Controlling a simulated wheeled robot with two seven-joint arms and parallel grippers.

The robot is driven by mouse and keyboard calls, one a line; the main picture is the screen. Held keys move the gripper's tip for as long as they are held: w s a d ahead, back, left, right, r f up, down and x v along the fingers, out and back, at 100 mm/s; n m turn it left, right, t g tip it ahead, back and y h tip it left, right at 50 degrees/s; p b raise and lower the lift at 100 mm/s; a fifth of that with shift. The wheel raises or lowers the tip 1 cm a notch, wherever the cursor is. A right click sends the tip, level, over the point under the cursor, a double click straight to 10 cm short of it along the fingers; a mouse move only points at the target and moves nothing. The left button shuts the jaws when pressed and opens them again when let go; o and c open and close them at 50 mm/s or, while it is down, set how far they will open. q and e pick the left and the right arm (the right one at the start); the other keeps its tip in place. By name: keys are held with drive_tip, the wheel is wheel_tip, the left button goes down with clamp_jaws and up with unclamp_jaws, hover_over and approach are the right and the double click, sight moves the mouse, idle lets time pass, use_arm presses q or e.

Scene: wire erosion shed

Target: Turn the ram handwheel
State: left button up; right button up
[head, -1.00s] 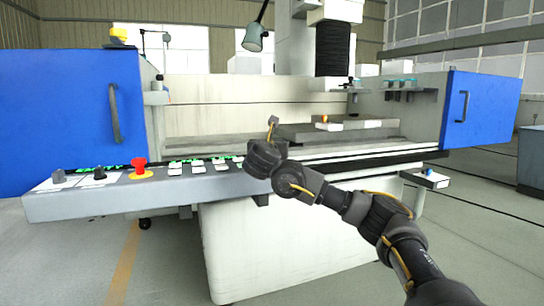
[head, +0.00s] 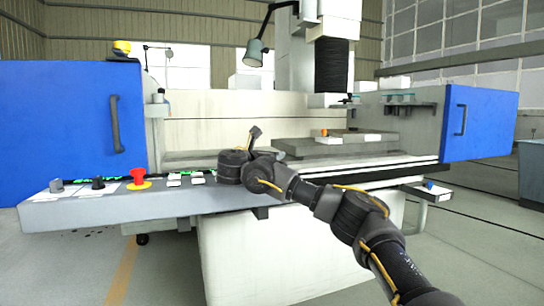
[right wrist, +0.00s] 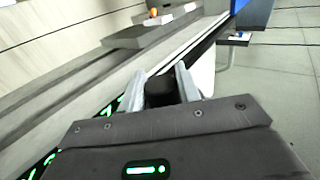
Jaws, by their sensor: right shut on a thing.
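My right arm reaches in from the lower right of the head view. Its dark wrist end is above the right part of the grey control panel (head: 110,210), and there the fingers are hidden from the head camera. In the right wrist view the two pale fingers of my right gripper (right wrist: 160,86) are shut on a short black piece (right wrist: 160,95). It may be part of the ram handwheel, but too little of it shows to be sure. The rest of the handwheel cannot be made out in either view. My left gripper is not in view.
A red stop button (head: 138,176), black knobs (head: 98,183) and pale keys stand on the panel left of my wrist. Behind is the machine bed with a grey block (head: 340,145). Blue doors (head: 70,125) flank it left and right (head: 480,122).

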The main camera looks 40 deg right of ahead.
drive_tip(key=o, duration=1)
drive_tip(key=shift+c, duration=0.2)
